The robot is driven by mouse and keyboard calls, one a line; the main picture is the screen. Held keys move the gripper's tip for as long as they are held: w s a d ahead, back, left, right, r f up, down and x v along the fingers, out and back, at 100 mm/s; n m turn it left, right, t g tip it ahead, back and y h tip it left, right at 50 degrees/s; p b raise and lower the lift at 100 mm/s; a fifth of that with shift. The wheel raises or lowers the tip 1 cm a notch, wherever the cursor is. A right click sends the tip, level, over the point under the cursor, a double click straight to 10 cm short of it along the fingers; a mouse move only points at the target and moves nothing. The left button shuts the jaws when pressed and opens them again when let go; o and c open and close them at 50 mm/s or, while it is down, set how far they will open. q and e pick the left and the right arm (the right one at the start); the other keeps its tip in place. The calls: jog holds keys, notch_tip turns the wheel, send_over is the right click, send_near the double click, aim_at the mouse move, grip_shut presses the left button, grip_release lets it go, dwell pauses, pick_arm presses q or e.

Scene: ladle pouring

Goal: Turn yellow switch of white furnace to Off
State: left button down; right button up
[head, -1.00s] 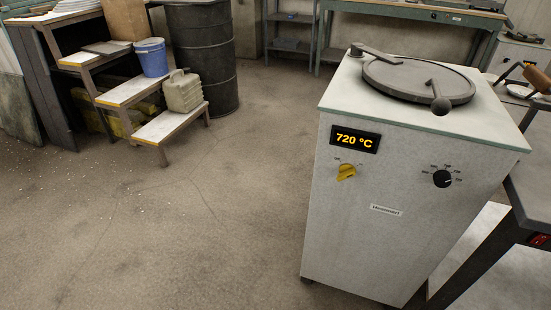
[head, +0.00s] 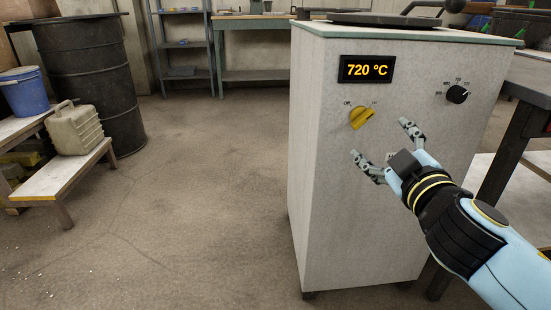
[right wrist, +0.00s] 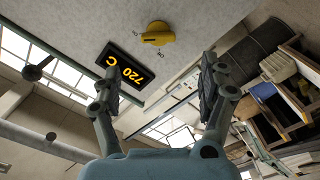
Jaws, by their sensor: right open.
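The white furnace (head: 345,200) stands right of centre in the head view, its front panel facing me. Its yellow switch (head: 361,117) sits below the lit display (head: 366,69), which reads 720 °C. The switch is tilted, its upper end pointing up and right. My right gripper (head: 380,139) is open and empty, just right of and below the switch, apart from it in the picture. In the right wrist view the yellow switch (right wrist: 158,34) shows beyond and between the spread fingers (right wrist: 160,85). My left gripper is not in view.
A black knob (head: 457,94) is on the furnace panel's right side. A dark table (head: 520,115) stands close on the right. At left are a wooden step stand (head: 55,185) with a beige canister (head: 76,129) and a black drum (head: 92,80). The floor left of the furnace is clear.

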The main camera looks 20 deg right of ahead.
aim_at(363, 119)
jog(key=x, duration=0.9)
jog(key=shift+r+p, duration=0.2)
jog(key=shift+p, duration=0.2)
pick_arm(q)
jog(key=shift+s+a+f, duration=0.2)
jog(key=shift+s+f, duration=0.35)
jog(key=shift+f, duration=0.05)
pick_arm(e)
jog(key=shift+x, duration=0.75)
jog(key=shift+a, duration=0.1)
jog(key=c, duration=1.2)
